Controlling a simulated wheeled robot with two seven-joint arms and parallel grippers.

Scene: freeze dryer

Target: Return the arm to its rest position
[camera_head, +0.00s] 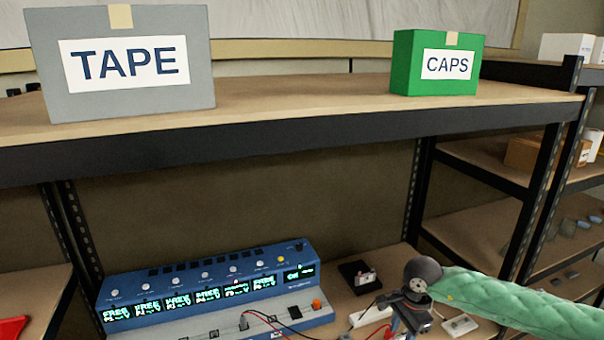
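My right arm comes in from the right in a green quilted sleeve (515,303). It ends in a dark round wrist joint and my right gripper (405,315), low in the head view. The gripper hangs over the lower shelf, to the right of a long blue instrument (215,275) with several lit green displays. I cannot make out whether its fingers are open or shut, and I see nothing clearly held. My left arm and gripper are not in view.
A grey TAPE box (190,95) and a green CAPS box (405,75) stand on the upper shelf (300,100). A small black box (358,276), a white power strip (370,316) and thin wires lie near my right gripper. A black shelf post (418,190) rises behind it.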

